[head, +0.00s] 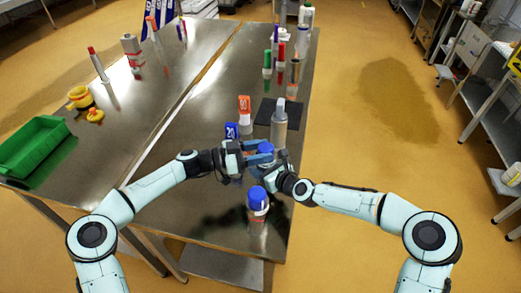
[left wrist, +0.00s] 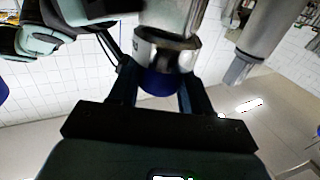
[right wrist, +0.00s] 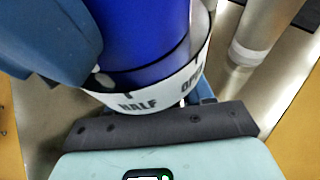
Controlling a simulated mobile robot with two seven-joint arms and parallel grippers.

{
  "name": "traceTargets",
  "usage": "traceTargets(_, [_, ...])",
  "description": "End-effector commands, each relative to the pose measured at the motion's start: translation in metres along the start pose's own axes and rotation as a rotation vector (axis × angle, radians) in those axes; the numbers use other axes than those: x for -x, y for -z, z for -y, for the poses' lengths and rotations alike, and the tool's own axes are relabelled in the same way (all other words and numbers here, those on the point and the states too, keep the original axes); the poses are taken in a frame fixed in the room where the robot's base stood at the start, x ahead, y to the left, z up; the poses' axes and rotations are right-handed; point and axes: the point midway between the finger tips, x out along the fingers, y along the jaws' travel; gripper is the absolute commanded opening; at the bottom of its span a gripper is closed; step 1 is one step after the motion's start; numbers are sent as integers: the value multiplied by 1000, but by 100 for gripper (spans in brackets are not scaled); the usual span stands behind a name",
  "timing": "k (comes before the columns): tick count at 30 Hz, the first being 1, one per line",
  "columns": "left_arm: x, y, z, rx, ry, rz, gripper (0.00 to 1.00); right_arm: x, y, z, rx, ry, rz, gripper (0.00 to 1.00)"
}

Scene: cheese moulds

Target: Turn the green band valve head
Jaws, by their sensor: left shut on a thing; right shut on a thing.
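A valve with a blue head (head: 265,147) is between my two grippers near the table's front, and no green band shows on it. In the right wrist view its blue head (right wrist: 145,35) rises from a white band marked HALF and OPEN. The left wrist view shows a blue end (left wrist: 160,81) below a silver collar and pale body. My left gripper (head: 257,158) is shut on the valve from the left, its fingers either side of the blue end and collar. My right gripper (head: 275,166) is shut on it from the right. Its grip is partly hidden.
A blue-capped bottle (head: 258,202) stands in front of the grippers. A green-topped item (head: 267,62) is farther back. A green crate (head: 33,146) is left.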

Motion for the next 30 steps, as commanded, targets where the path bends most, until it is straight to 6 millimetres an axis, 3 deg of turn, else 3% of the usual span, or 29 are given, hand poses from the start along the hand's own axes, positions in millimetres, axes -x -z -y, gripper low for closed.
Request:
traceTargets(18, [-4,-3,-11,0,453,12,18,0,-1,-2,3,-3,1,4])
traceTargets(30, [-4,-4,-10,2,577,12,18,0,-1,-2,2,-4,2,4])
